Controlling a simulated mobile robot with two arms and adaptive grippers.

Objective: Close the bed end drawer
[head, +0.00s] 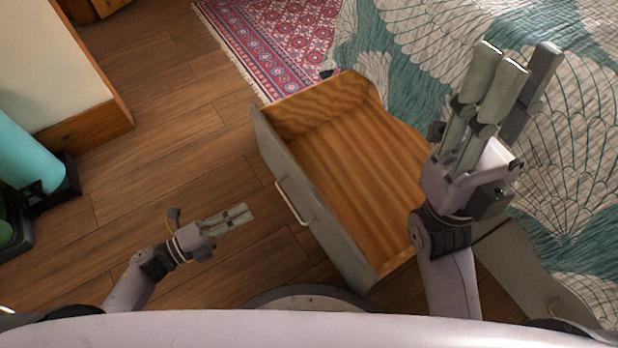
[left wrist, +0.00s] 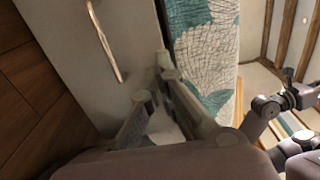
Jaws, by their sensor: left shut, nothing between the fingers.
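The bed end drawer (head: 278,152) is pulled well out from the bed; its wooden inside is visible and looks empty. Its grey front panel carries a pale bar handle (head: 295,202). In the left wrist view the handle (left wrist: 103,40) runs along the grey front panel (left wrist: 75,75). My left gripper (head: 240,213) is shut and empty, left of the drawer front and apart from the handle in the head view. My right gripper (head: 515,72) is raised over the bed side, fingers spread and empty.
The bed (head: 440,40) with a teal and white cover lies at the right, beyond the drawer. A red patterned rug (head: 270,40) lies at the back. The wooden floor (head: 180,130) left of the drawer is clear.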

